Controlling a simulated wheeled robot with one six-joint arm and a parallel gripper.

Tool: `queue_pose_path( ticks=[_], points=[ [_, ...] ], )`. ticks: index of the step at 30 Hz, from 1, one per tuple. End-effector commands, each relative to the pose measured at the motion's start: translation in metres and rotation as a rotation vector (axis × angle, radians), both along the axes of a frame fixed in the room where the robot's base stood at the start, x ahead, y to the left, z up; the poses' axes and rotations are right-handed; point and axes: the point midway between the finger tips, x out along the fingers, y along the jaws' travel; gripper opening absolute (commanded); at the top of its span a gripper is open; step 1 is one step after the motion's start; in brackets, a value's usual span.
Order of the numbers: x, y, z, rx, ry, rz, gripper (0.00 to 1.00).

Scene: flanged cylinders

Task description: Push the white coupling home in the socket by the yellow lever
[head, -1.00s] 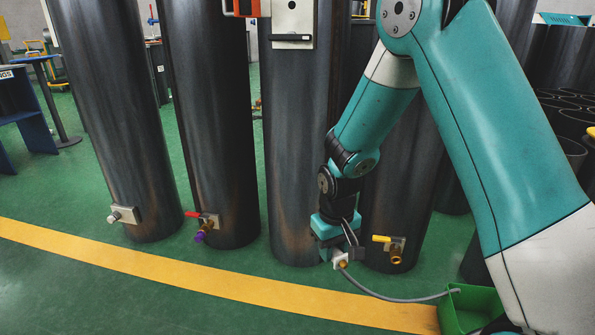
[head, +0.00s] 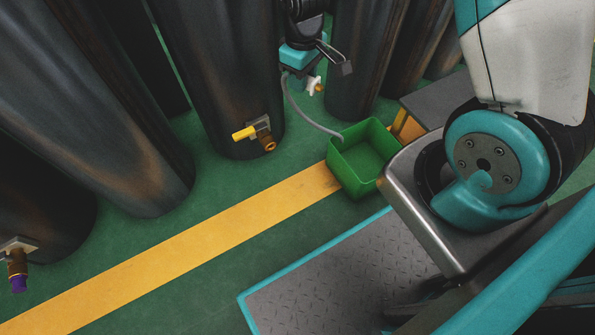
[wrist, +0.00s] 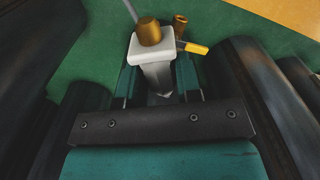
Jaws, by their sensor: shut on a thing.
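My gripper (head: 302,77) is shut on the white coupling (head: 313,84), which has a brass end and a grey hose. In the wrist view the coupling (wrist: 152,52) sits between the teal fingers (wrist: 157,78), its brass nose (wrist: 149,31) on top. The yellow lever (head: 243,133) is on a valve low on a dark cylinder. The brass socket (head: 268,145) points out beside it. In the wrist view the socket (wrist: 180,22) and lever (wrist: 196,48) lie just right of the coupling. The coupling is apart from the socket, up and right of it in the head view.
A green bin (head: 343,172) stands on the floor right of the valve; the hose (head: 306,118) runs to it. Dark cylinders (head: 355,60) stand close around. A valve with a purple end (head: 18,283) is at far left.

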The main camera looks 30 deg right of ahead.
Motion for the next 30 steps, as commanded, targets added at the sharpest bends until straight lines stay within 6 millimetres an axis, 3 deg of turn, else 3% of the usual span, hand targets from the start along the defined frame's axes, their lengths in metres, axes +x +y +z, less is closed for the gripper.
queue_pose_path(
  ticks=[1,3,18,24,30],
  points=[
    [-0.005,0.004,-0.029,0.001,0.009,0.14,0.02],
    [-0.009,0.008,-0.055,0.003,0.01,0.364,0.02],
    [-0.056,0.057,-0.225,0.035,0.015,2.008,0.02],
    [-0.074,0.069,-0.266,0.049,0.012,2.483,0.02],
    [-0.08,0.073,-0.28,0.052,0.008,2.684,0.02]
  ],
)
